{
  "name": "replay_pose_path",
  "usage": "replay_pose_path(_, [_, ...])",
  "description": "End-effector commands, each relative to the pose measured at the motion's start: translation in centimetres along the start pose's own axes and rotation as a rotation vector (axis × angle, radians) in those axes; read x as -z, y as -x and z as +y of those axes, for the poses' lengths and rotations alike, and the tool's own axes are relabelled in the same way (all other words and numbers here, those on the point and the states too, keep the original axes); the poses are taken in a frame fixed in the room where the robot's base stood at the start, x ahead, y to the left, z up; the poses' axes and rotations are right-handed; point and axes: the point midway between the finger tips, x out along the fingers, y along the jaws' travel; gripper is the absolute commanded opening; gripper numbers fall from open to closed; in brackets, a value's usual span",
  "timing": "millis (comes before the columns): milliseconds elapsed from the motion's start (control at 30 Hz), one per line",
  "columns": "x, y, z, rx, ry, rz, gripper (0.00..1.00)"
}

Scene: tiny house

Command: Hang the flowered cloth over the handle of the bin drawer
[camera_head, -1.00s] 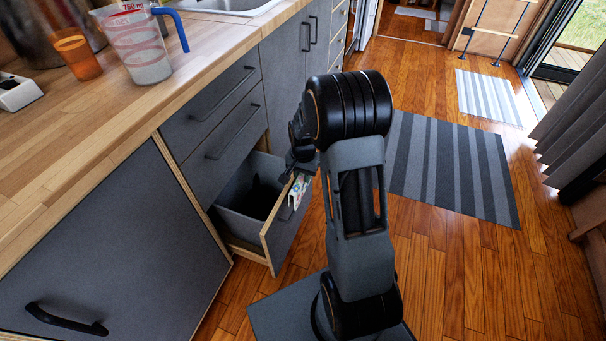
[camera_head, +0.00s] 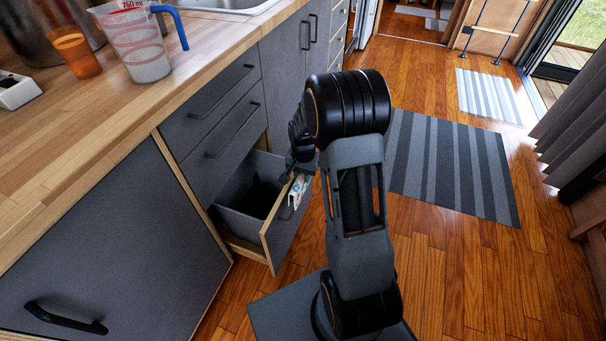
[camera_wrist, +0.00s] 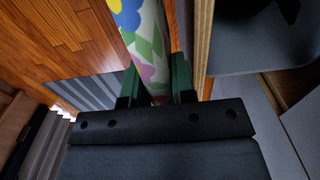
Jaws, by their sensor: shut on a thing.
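The flowered cloth (camera_wrist: 150,42), white with blue, pink and green patterns, is between the fingers of my gripper (camera_wrist: 156,76) in the wrist view. In the head view a small part of the cloth (camera_head: 297,189) shows just below my gripper (camera_head: 292,170), at the top of the open bin drawer's front (camera_head: 282,232). My gripper is shut on the cloth. In the wrist view the cloth lies beside the wooden top edge of the drawer front (camera_wrist: 202,45). I cannot clearly make out the drawer's handle; my arm and the cloth cover that area.
A grey bin (camera_head: 243,210) sits inside the open drawer. Two closed drawers (camera_head: 222,115) are above it. The wooden counter (camera_head: 110,120) holds a measuring jug (camera_head: 140,50) and an orange cup (camera_head: 76,55). Floor with a striped rug (camera_head: 450,165) is clear to the right.

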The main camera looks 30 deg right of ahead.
Motion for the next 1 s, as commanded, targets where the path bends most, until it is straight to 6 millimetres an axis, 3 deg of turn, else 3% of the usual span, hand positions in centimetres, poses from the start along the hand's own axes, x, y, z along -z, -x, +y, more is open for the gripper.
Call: replay_pose_path(1000, [0.0,-2.2,0.0,0.000,0.000,0.000,0.01])
